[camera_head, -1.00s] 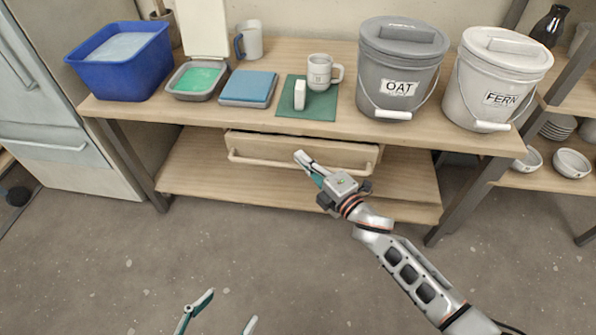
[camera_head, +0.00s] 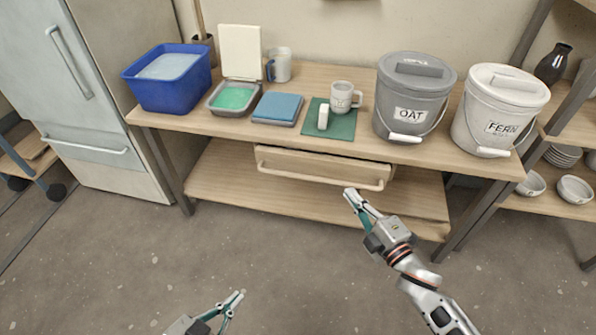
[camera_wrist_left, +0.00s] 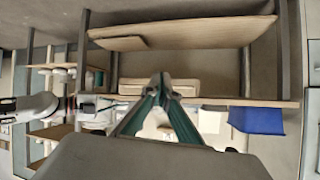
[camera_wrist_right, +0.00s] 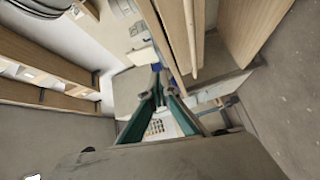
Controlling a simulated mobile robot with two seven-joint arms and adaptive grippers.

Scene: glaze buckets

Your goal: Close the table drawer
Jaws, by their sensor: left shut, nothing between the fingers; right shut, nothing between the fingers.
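The table drawer (camera_head: 322,166) is a light wood front with a long bar handle (camera_head: 318,181), under the tabletop. My left gripper (camera_head: 240,294) is shut and empty, low over the floor, well short of the table.
The tabletop (camera_head: 300,148) holds a blue tub (camera_head: 170,95), a grey OAT bucket (camera_head: 408,90), a white FERN bucket (camera_head: 493,105) and a mug (camera_head: 342,97). A lower shelf (camera_head: 235,190) runs beneath. Open floor (camera_head: 150,260) lies in front.

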